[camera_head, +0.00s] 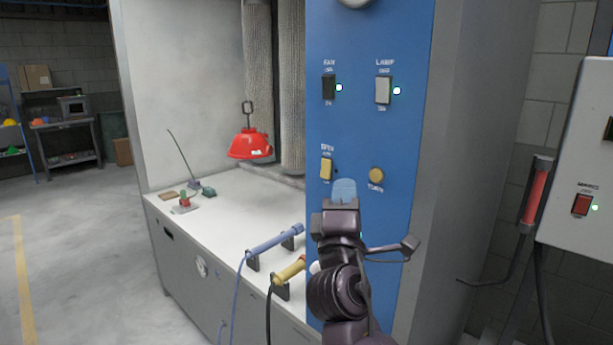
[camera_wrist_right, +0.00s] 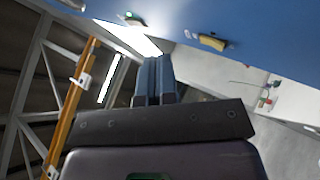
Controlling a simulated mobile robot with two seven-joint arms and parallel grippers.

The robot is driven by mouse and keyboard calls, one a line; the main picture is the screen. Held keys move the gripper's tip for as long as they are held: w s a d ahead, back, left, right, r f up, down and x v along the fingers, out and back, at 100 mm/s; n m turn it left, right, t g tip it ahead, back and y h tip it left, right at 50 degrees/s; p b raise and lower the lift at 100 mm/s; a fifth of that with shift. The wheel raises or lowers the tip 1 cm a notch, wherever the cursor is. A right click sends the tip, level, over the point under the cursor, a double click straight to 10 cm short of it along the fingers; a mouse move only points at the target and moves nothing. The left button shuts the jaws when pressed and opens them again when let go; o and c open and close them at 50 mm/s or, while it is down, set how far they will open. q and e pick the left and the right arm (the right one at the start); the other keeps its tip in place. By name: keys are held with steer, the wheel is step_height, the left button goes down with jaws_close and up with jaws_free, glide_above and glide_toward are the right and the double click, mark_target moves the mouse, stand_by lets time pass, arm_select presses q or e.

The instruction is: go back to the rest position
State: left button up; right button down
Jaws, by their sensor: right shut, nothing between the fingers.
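My right gripper (camera_head: 344,191) is in front of the lower part of the blue control panel (camera_head: 350,130), between the yellow rocker switch and the round yellow button. Its blue fingers are shut and empty; they also show side by side in the right wrist view (camera_wrist_right: 154,80). I cannot tell the exact gap to the panel. My left gripper is not in view.
The panel carries a dark FAN switch (camera_head: 328,87), a pale LAMP switch (camera_head: 383,90), a yellow switch (camera_head: 326,169) and a round button (camera_head: 376,175). A red hood (camera_head: 251,142) hangs over the white bench (camera_head: 225,217). A grey box (camera_head: 590,150) stands right. Floor at left is clear.

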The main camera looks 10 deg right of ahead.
steer(key=s+d+f+m+g+y, duration=0.1)
steer(key=f+m+g+y, duration=0.2)
steer(key=f, duration=0.5)
steer(key=d+f+m+y, duration=0.1)
steer(key=f+m+y, duration=0.1)
steer(key=f+m, duration=0.45)
steer(key=s+d+f+m+g+y, duration=0.1)
steer(key=d+f+m+g+y, duration=0.15)
steer(key=f, duration=0.75)
steer(key=s+d+f+m+g, duration=0.1)
steer(key=s+d+f+g, duration=0.2)
steer(key=s+f, duration=0.8)
steer(key=s+d+f+m+g, duration=0.1)
steer(key=s+d+f+g, duration=0.2)
steer(key=s+f, duration=0.8)
steer(key=d+f, duration=0.1)
steer(key=d, duration=0.1)
steer(key=shift+s+d+m, duration=0.3)
steer(key=shift+d+m, duration=0.05)
steer(key=shift+m, duration=0.05)
steer(key=shift+h, duration=0.25)
